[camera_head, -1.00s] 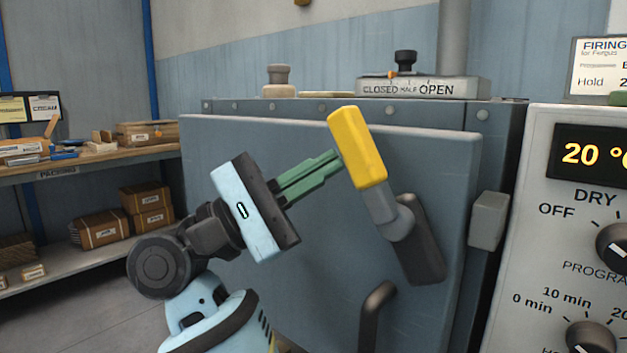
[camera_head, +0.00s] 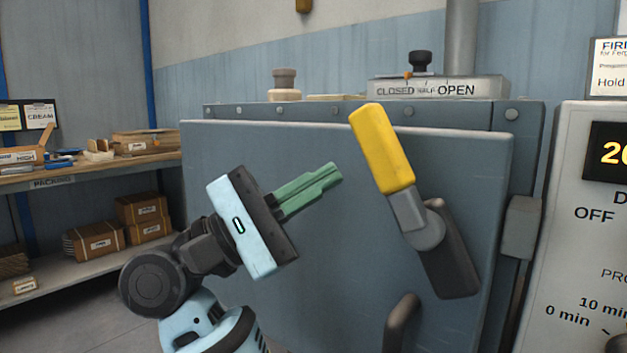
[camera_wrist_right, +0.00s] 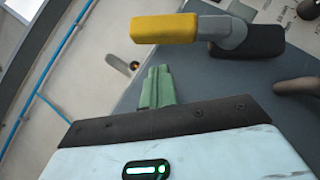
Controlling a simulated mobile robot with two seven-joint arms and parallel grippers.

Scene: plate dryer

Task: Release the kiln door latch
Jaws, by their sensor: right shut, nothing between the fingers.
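The kiln door (camera_head: 300,200) is a large grey-blue panel in the head view. Its latch is a lever with a yellow grip (camera_head: 383,148) on a grey arm and a dark mount (camera_head: 450,262); the lever leans up and to the left. The yellow grip also shows at the top of the right wrist view (camera_wrist_right: 165,28). My right gripper (camera_head: 332,174), with green fingers, is shut and empty to the left of the grip, with a gap between them. It also shows in the right wrist view (camera_wrist_right: 158,80). My left gripper is not in view.
A dark curved door handle (camera_head: 402,325) juts out below the latch. A grey block (camera_head: 520,227) sits at the door's right edge. The control panel (camera_head: 590,250) stands at the right. A shelf with boxes (camera_head: 140,210) is at the left.

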